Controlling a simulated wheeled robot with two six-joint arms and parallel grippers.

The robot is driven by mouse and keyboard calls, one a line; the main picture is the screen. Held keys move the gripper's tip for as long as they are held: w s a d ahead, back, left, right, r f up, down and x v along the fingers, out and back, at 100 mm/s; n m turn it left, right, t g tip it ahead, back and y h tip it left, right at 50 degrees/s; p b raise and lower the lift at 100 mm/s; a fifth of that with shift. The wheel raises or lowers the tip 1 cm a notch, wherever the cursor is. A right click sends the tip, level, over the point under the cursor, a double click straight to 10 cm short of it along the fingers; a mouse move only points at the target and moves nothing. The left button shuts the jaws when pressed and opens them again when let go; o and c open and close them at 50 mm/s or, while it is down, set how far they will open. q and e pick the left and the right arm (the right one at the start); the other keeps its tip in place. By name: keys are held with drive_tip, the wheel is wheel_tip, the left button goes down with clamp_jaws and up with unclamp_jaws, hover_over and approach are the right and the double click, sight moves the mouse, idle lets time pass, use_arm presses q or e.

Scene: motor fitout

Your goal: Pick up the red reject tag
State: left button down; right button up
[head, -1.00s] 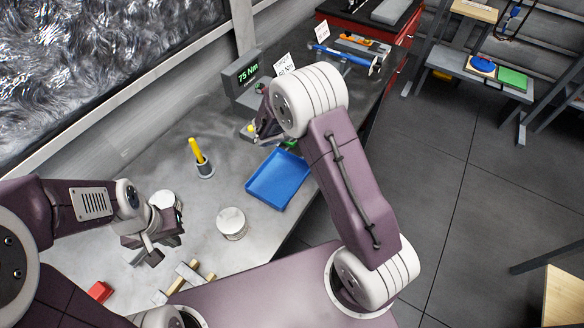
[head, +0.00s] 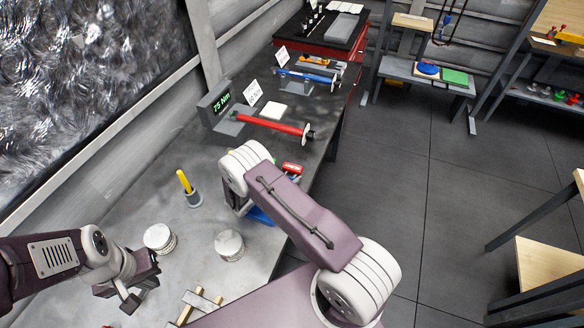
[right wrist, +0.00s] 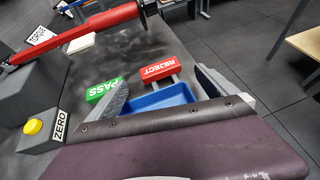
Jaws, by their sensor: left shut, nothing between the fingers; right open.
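The red reject tag, lettered REJECT, shows in the right wrist view (right wrist: 163,70) beside the blue tray (right wrist: 160,100). In the head view the tag (head: 292,168) shows just past my right arm. My right gripper (right wrist: 160,86) is open and empty. Its fingers spread to either side of the tag, which appears just past the fingertips; contact is not visible. My left gripper (head: 132,296) is shut and empty over the bench at lower left.
The green PASS tag (right wrist: 105,90) is close to my right gripper's left finger. A red-handled torque wrench (head: 270,125) lies across its stand near the 75 Nm display (head: 215,103). A yellow-handled tool (head: 188,190) and round parts (head: 229,245) stand on the bench.

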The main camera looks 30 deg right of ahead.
sight(291, 168)
drive_tip(key=p+x, duration=0.1)
drive_tip(key=x, duration=0.3)
drive_tip(key=shift+w+d, duration=0.2)
drive_tip(key=shift+d, duration=0.2)
drive_tip(key=shift+a, duration=0.1)
drive_tip(key=shift+c, duration=0.4)
drive_tip(key=c, duration=1.3)
drive_tip(key=shift+c, duration=0.2)
